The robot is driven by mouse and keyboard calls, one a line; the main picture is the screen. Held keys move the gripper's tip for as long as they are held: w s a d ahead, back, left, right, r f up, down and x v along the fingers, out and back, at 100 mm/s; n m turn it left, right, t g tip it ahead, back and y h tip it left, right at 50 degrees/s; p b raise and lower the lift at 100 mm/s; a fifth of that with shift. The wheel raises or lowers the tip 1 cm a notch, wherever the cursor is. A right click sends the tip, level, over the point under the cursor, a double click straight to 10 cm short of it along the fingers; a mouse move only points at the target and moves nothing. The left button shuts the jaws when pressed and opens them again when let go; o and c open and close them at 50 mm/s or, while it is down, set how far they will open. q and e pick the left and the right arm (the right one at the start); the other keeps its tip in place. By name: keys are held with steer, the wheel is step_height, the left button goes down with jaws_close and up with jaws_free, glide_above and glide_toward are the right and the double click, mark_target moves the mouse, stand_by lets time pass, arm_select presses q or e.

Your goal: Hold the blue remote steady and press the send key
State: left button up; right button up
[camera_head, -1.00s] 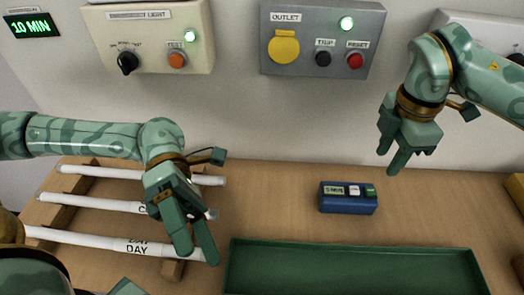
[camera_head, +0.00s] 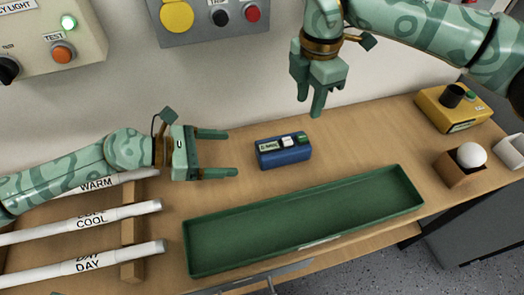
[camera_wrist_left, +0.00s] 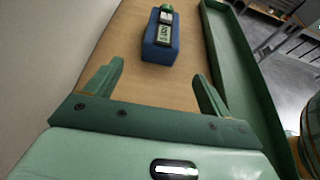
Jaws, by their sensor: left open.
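The blue remote (camera_head: 284,158) lies on the wooden table, with a small display, a white key and a green key (camera_head: 301,136) on top. My left gripper (camera_head: 232,153) is open and level just left of the remote, its fingers pointing at it without touching. In the left wrist view the remote (camera_wrist_left: 160,52) lies ahead, beyond the gap between the fingertips (camera_wrist_left: 158,72). My right gripper (camera_head: 310,108) points down above and behind the remote's right end, apart from it. Its finger gap is hard to judge from this angle.
A long green tray (camera_head: 300,222) lies in front of the remote. White labelled tubes (camera_head: 90,218) rest on a wooden rack at left. A yellow box (camera_head: 452,110) and a white ball (camera_head: 471,155) on a wooden block stand at right. Control boxes (camera_head: 210,15) hang on the wall behind.

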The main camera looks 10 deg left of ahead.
mark_target(257, 154)
arm_select(q)
steer(key=x, duration=1.1)
steer(key=shift+d, duration=0.1)
steer(key=c, duration=1.2)
steer(key=shift+o, duration=0.2)
arm_select(e)
jaws_close()
